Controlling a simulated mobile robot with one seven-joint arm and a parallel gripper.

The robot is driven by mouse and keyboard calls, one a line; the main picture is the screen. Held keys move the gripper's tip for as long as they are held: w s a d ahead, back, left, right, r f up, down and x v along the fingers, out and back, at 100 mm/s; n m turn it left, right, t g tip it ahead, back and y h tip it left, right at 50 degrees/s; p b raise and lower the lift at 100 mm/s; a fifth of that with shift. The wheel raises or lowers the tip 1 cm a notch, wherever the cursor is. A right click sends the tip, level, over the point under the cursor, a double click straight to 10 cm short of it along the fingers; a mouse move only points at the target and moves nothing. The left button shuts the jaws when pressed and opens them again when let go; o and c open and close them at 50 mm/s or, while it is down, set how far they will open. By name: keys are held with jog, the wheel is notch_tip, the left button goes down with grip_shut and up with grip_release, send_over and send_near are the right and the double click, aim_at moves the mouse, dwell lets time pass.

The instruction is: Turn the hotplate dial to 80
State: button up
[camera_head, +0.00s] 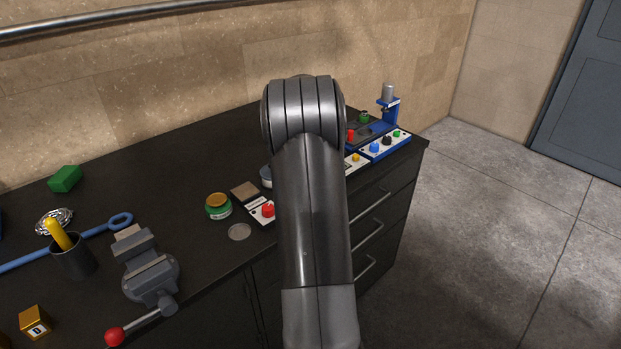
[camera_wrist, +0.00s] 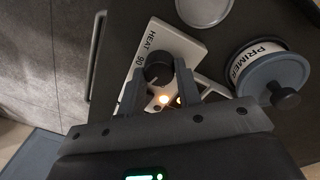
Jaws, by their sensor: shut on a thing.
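In the wrist view, a dark round dial (camera_wrist: 158,69) sits on a white panel (camera_wrist: 186,47) marked HEAT, with a number beside it that looks like 90. My gripper (camera_wrist: 157,72) is shut on the dial, one finger on each side. A small lamp (camera_wrist: 164,99) glows warm on the panel near the dial. The dial's pointer cannot be made out. In the head view my arm hides my gripper and the dial.
A tin labelled PRIMER (camera_wrist: 256,62) with a knobbed lid stands right of the panel in the wrist view. In the head view, a vise (camera_head: 150,272), a dark cup (camera_head: 73,262) and a blue press (camera_head: 388,108) stand on the black bench (camera_head: 165,163).

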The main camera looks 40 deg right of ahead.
jog(key=o, duration=1)
jog(key=r, duration=1)
jog(key=shift+w+a+r, duration=0.25)
jog(key=shift+r, duration=0.15)
